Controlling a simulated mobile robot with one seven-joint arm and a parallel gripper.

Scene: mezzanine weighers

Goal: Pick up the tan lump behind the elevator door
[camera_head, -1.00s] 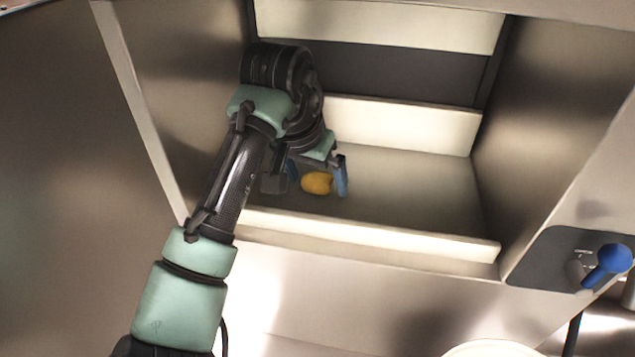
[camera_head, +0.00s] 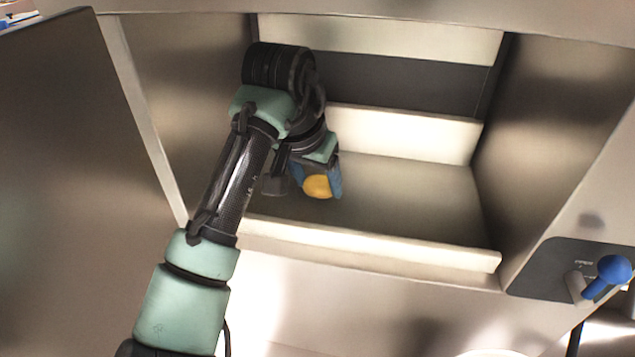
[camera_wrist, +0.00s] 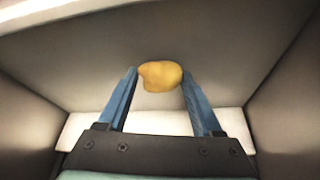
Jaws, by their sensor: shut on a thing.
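The tan lump (camera_head: 317,187), a rounded yellow-orange piece, is inside the open metal compartment (camera_head: 420,200), near its left side. My gripper (camera_head: 319,184) reaches in from the left, and its blue fingers are shut on the lump from both sides. In the wrist view the lump (camera_wrist: 161,76) sits between the tips of the two fingers (camera_wrist: 159,80). I cannot tell whether it touches the compartment floor or is slightly above it. A large metal panel (camera_head: 70,160), which looks like the door swung open, stands at the left.
A pale raised lip (camera_head: 400,249) runs along the compartment's front edge, with a pale ledge (camera_head: 405,132) at the back. Metal walls close in both sides. A blue-knobbed lever (camera_head: 612,268) is outside at the right. The compartment floor right of my gripper is clear.

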